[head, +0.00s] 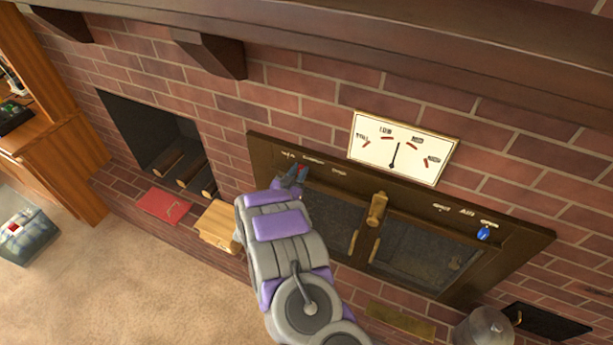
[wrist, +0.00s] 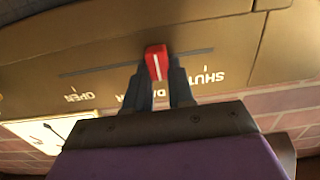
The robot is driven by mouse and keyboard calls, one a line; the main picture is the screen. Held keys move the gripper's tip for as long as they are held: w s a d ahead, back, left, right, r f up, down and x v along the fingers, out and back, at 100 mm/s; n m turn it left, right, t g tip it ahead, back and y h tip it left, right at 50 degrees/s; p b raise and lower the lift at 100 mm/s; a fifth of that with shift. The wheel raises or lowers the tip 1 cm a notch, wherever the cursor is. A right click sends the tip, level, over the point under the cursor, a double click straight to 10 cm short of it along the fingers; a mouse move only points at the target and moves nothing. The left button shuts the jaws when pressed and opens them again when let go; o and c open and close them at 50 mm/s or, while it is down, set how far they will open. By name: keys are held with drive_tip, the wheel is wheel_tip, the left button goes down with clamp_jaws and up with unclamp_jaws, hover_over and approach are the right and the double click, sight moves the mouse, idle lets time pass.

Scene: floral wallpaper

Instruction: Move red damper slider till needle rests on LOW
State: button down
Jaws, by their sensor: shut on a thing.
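The red damper slider (wrist: 156,62) with a white line sits in a thin slot on the brass frame (wrist: 95,50). My gripper (wrist: 157,82) is shut on it, one dark finger on each side. The upside-down wrist view shows OPEN at left and SHUT at right, with the slider between them, somewhat nearer SHUT. In the head view my gripper (head: 293,175) is at the frame's upper left and mostly hides the slider. The white dial (head: 402,172) has several red marks. Its black needle (head: 394,155) points nearly straight up, between the two upper marks. The small labels are hard to read.
A blue knob (head: 484,233) is on the right of the frame and a brass handle (head: 377,208) at its middle. The mantel (head: 400,50) overhangs above. A wooden box (head: 217,227) and red book (head: 164,205) lie left of my arm.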

drive_tip(key=shift+d+r, duration=0.15)
drive_tip(key=shift+d, duration=0.05)
drive_tip(key=c, duration=1.1)
unclamp_jaws()
drive_tip(key=shift+w+a+f, duration=0.1)
drive_tip(key=shift+a+f, duration=0.1)
drive_tip(key=shift+a, duration=0.5)
drive_tip(key=shift+o, duration=0.7)
drive_tip(key=shift+d+r, duration=0.1)
drive_tip(key=shift+d, duration=0.45)
drive_tip(key=v, duration=1.7)
drive_tip(key=shift+s+a+p, duration=0.2)
drive_tip(key=shift+a+p, duration=0.15)
drive_tip(key=shift+d, duration=0.15)
